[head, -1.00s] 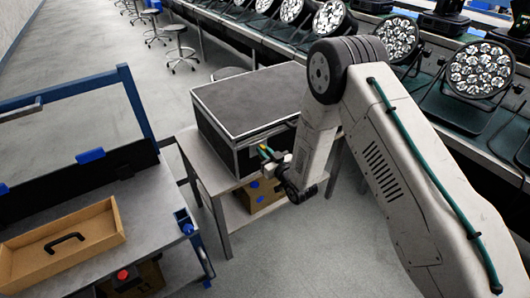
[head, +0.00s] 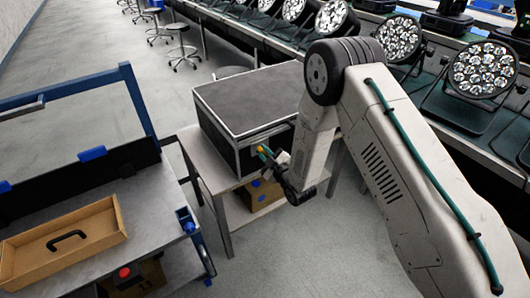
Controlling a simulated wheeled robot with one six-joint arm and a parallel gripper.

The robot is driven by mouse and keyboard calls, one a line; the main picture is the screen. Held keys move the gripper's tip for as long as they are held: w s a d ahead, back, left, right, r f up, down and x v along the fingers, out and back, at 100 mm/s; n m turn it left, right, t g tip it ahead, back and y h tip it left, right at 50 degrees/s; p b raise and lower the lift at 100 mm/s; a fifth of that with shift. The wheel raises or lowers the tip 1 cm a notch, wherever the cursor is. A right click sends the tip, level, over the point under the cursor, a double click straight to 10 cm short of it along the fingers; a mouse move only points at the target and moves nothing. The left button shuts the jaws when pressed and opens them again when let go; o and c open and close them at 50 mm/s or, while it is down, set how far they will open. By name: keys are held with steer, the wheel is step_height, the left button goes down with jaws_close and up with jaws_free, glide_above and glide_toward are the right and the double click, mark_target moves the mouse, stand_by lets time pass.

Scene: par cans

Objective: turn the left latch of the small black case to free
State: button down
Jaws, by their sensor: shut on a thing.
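The small black case (head: 250,97) has a dark grey lid and pale metal edges. It rests closed on a grey table in the middle of the head view. My gripper (head: 263,151) is at the case's near front face, its yellow and green fingertips against it. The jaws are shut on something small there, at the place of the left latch. The latch itself is hidden by the fingertips and too small to make out, so its angle cannot be told. My arm covers the right end of the front face.
The case's table (head: 217,186) has a lower shelf with a cardboard box (head: 259,194). A workbench at left holds an open brown tray (head: 62,240) with a black handle. A row of par cans (head: 480,70) stands along the right. Stools (head: 181,47) stand behind on open floor.

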steer(key=shift+s+a+f+n, duration=0.1)
steer(key=shift+f+n, duration=0.15)
steer(key=shift+n, duration=1.35)
steer(key=shift+s+f+n, duration=0.1)
steer(key=shift+f+n, duration=0.1)
steer(key=shift+n, duration=1.4)
steer(key=shift+a+f+n, duration=0.1)
steer(key=shift+f+n, duration=0.15)
steer(key=shift+n, duration=1.35)
steer(key=c, duration=1.4)
jaws_free()
steer(key=shift+d, duration=0.1)
steer(key=shift+s, duration=0.1)
steer(key=v, duration=0.7)
steer(key=shift+s+d, duration=0.25)
